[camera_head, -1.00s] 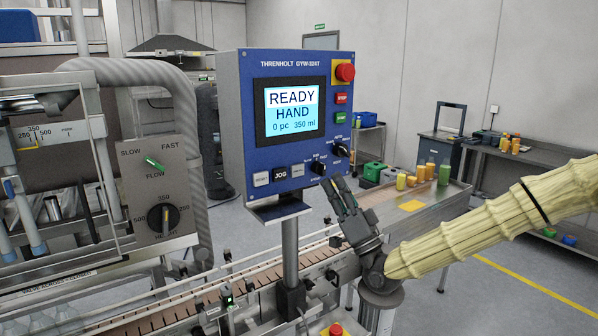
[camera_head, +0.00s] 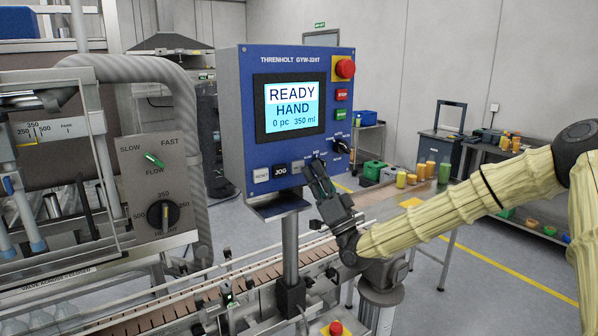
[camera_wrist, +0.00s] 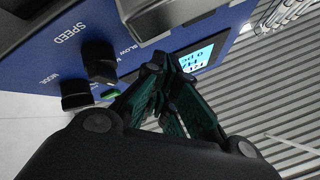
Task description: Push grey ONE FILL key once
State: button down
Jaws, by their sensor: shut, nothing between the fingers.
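The grey ONE FILL key (camera_head: 297,167) is on the lower part of the blue control panel (camera_head: 243,150), right of the black JOG key (camera_head: 280,171). Its lettering is too small to read. My gripper (camera_head: 318,165) is shut and empty, its fingertips just right of the key and in front of a black knob. I cannot tell whether it touches the panel. In the wrist view my gripper (camera_wrist: 170,72) points toward the panel face; the grey key cannot be made out clearly there. The screen (camera_head: 292,108) reads READY, HAND, 0 pc, 350 ml.
A white RESET key (camera_head: 261,174) sits left of JOG. Another black knob (camera_head: 341,146) is right of my gripper. Red STOP (camera_head: 342,94) and green (camera_head: 341,114) keys and a red emergency button (camera_head: 345,68) are above. A conveyor (camera_head: 190,302) runs below.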

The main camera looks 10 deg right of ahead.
jog(key=shift+w+a, duration=0.1)
jog(key=shift+w, duration=0.3)
jog(key=shift+w+a+b, duration=0.35)
jog(key=shift+w+b, duration=0.4)
jog(key=shift+b, duration=0.35)
dwell(1.8)
jog(key=shift+s, duration=0.15)
dwell(0.3)
jog(key=shift+s+d+b, duration=0.3)
jog(key=shift+s, duration=0.35)
jog(key=shift+s+d+b, duration=0.15)
jog(key=shift+s+d, duration=0.15)
jog(key=shift+s, duration=0.5)
jog(key=shift+s+d+b, duration=0.1)
jog(key=shift+s+d, duration=0.15)
jog(key=shift+s, duration=0.5)
jog(key=shift+s+d+b, duration=0.15)
jog(key=shift+s+d, duration=0.15)
jog(key=shift+s, duration=0.5)
